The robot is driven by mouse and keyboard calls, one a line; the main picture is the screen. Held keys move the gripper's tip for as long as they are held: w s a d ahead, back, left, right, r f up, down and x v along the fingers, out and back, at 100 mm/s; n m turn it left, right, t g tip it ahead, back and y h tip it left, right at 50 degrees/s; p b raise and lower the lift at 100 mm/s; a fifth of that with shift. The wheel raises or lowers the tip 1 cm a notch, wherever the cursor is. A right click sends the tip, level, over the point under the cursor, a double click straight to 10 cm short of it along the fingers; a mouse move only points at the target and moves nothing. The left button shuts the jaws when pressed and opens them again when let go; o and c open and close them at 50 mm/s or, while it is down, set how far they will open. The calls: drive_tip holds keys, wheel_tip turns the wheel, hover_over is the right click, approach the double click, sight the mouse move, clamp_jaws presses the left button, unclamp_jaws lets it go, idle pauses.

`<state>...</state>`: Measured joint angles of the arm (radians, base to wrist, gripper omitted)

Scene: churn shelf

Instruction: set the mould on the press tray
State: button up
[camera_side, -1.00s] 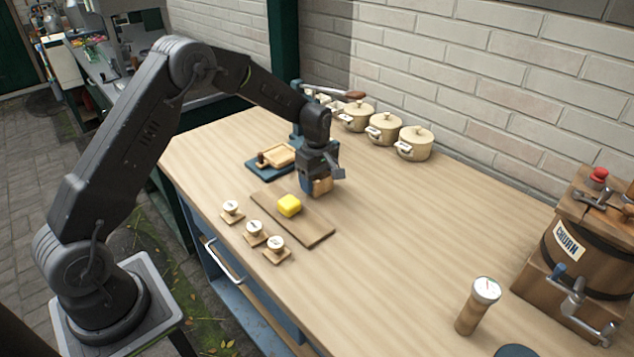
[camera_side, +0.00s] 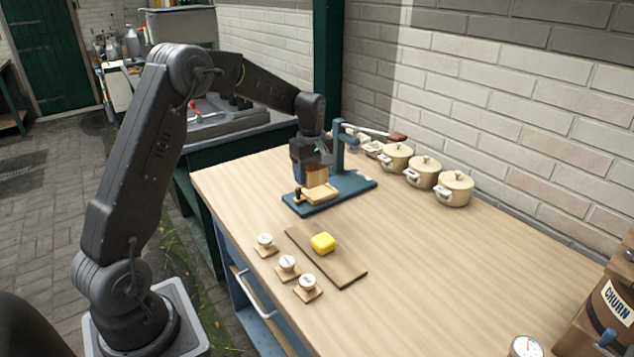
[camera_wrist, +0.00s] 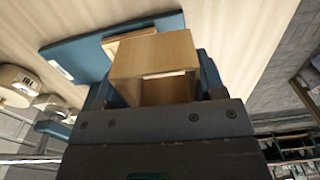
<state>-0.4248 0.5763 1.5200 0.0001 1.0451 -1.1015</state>
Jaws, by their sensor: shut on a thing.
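My gripper (camera_side: 314,172) is shut on the mould (camera_side: 317,177), a small light-wood box. The box also fills the middle of the wrist view (camera_wrist: 155,56), with an open side showing. In the side view the mould is just above or touching the press tray (camera_side: 322,195), a wooden tray on the blue press base (camera_side: 352,186). I cannot tell whether it touches. In the wrist view a strip of the tray (camera_wrist: 117,42) shows behind the mould. The gripper hides part of the press.
A yellow butter block (camera_side: 323,242) lies on a wooden board (camera_side: 345,271). Several small stamps (camera_side: 287,264) stand left of it. Cream pots (camera_side: 423,172) line the wall behind the press. The press lever (camera_side: 375,132) reaches right above the base. The table's middle right is clear.

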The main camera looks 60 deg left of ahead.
hover_over(317, 190)
drive_tip(key=shift+s+d+f+n, duration=0.25)
drive_tip(key=shift+d+f+n, duration=0.1)
drive_tip(key=shift+f, duration=0.35)
drive_tip(key=shift+w+a+f, duration=0.25)
drive_tip(key=shift+w+a, duration=0.05)
drive_tip(key=shift+f, duration=2.2)
drive_tip(key=shift+f, duration=0.7)
drive_tip(key=o, duration=1)
drive_tip(key=c, duration=0.4)
drive_tip(key=shift+r, duration=0.1)
